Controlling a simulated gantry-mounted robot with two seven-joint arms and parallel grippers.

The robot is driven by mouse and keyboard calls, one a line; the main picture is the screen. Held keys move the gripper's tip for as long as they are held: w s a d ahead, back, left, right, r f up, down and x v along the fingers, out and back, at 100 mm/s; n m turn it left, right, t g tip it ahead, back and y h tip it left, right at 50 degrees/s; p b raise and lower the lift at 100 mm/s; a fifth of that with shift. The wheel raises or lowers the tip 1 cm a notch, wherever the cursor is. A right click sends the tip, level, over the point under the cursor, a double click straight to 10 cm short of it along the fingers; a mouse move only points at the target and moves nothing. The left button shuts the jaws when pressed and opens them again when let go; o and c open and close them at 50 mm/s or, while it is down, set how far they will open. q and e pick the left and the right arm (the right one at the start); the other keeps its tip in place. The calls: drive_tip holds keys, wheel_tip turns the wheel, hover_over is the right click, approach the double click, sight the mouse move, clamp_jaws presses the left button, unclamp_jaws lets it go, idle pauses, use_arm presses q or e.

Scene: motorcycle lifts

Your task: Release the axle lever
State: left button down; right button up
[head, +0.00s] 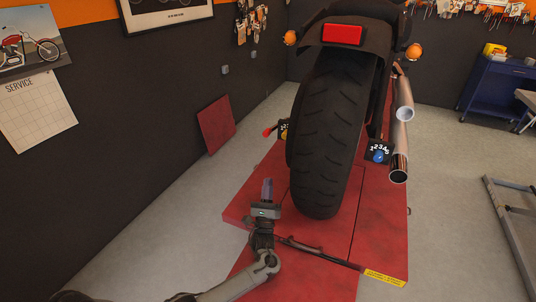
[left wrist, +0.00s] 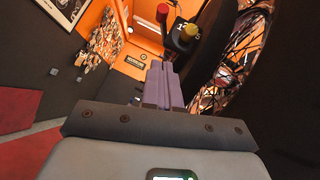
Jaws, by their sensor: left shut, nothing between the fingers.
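A motorcycle stands on a red lift (head: 385,245), its rear tyre (head: 325,140) facing me. A red-tipped lever (head: 267,131) sticks out left of the wheel, beside a dark numbered block with a yellow knob (head: 284,130). The left wrist view shows the red tip (left wrist: 162,13) and the yellow knob (left wrist: 191,27) beyond my fingers. I cannot tell which control is the axle lever. My left gripper (head: 267,187) is shut and empty, pointing upward, lower than the lever and apart from it. My right gripper is not in view.
A second numbered block with a blue knob (head: 380,156) sits right of the wheel, near the exhaust pipes (head: 399,150). A red panel (head: 216,125) leans on the dark left wall. Grey floor (head: 170,215) is free left of the lift.

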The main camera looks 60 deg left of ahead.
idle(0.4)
use_arm(q)
drive_tip(key=s+r+x, duration=0.2)
drive_tip(key=x, duration=1.1)
drive_tip(key=shift+d+p, duration=0.3)
drive_tip(key=shift+p, duration=0.05)
